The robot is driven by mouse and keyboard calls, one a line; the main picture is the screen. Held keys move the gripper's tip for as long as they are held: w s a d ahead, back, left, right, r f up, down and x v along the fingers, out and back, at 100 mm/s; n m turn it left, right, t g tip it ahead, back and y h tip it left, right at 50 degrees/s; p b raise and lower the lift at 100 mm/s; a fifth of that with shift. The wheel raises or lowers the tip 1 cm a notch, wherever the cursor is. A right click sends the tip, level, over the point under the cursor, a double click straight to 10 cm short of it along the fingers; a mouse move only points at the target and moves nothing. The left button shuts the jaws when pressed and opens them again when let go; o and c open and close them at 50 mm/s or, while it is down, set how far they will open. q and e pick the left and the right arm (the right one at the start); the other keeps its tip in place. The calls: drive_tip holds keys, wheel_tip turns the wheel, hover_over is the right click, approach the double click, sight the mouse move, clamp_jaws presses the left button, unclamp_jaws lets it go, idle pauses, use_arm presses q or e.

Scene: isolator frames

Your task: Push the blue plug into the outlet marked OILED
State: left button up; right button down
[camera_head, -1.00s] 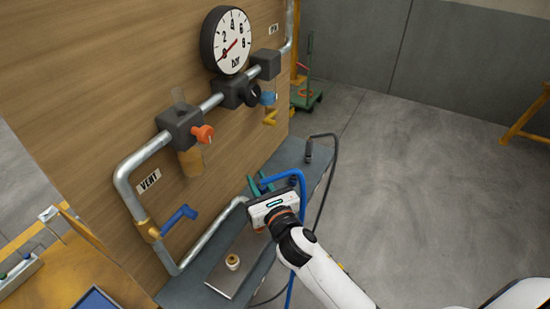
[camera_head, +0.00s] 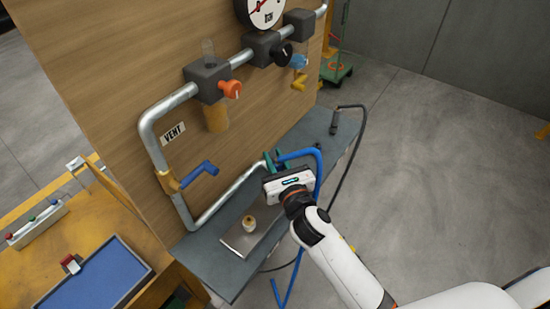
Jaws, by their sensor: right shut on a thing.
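My right gripper (camera_head: 272,160), with teal fingers, is shut at the end of the blue hose (camera_head: 319,167). The blue plug itself is mostly hidden by the fingers and gripper body. The gripper is above the grey shelf, in front of the wooden panel. The hose arches right from the fingers and hangs down behind my arm. Several dark blocks sit on the metal pipe on the panel, one with an orange knob (camera_head: 231,89), one with a black knob (camera_head: 283,54). No OILED marking can be read; only a VENT label (camera_head: 174,133) is legible. My left gripper is out of view.
A small brass-coloured fitting (camera_head: 249,223) stands on a metal plate on the shelf (camera_head: 211,271). A black cable plug (camera_head: 334,122) stands at the shelf's far end. A blue valve handle (camera_head: 198,171) juts from the pipe. A blue tray (camera_head: 96,282) lies lower left.

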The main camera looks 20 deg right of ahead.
idle(0.4)
idle(0.6)
drive_tip(key=shift+f+b, duration=1)
drive_tip(key=shift+f, duration=0.45)
drive_tip(key=c, duration=1.2)
unclamp_jaws()
drive_tip(key=shift+o, duration=0.2)
drive_tip(key=shift+s, duration=0.1)
